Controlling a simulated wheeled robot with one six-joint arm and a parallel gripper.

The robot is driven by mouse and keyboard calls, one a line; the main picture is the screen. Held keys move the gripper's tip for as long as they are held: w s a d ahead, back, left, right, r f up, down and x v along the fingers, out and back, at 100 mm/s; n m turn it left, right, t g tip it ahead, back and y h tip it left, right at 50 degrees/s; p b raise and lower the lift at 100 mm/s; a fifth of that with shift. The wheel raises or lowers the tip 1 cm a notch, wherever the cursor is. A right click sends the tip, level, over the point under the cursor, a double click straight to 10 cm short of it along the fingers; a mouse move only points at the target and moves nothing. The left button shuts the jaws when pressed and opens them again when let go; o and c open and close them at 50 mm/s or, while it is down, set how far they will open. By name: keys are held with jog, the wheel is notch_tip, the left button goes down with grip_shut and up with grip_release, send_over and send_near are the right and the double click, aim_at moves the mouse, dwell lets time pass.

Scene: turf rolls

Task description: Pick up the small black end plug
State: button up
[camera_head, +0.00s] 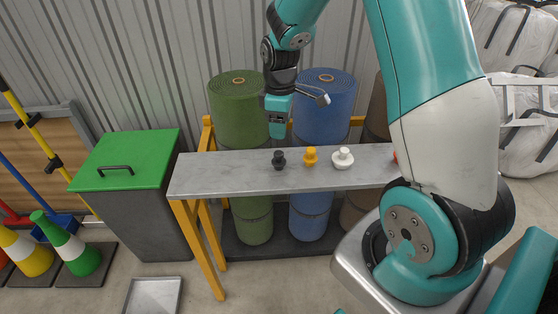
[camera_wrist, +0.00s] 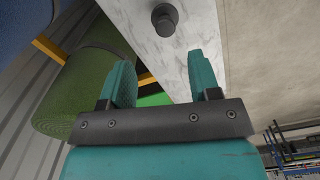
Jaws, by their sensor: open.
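The small black end plug (camera_head: 279,160) stands upright on the grey bench top (camera_head: 220,172), at the left of a row of plugs. In the wrist view the black plug (camera_wrist: 165,20) is near the top edge, beyond the fingertips and about in line with the gap between them. My gripper (camera_head: 277,132) hangs above the bench near the black plug, apart from it. In the wrist view my gripper (camera_wrist: 162,75) has its two teal fingers spread with nothing between them.
Green (camera_head: 238,105) and blue (camera_head: 325,100) turf rolls stand close behind the bench. A green-lidded bin (camera_head: 125,160) is at the left. The left bench end is clear.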

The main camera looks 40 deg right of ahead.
aim_at(278, 153)
notch_tip(278, 153, down, 4)
jog(key=shift+f, duration=0.25)
jog(key=f, duration=0.3)
jog(key=f+p, duration=0.1)
jog(key=f, duration=0.1)
jog(key=shift+s+a+f, duration=0.1)
jog(key=shift+a, duration=0.25)
jog(key=shift+c, duration=0.3)
jog(key=c, duration=1)
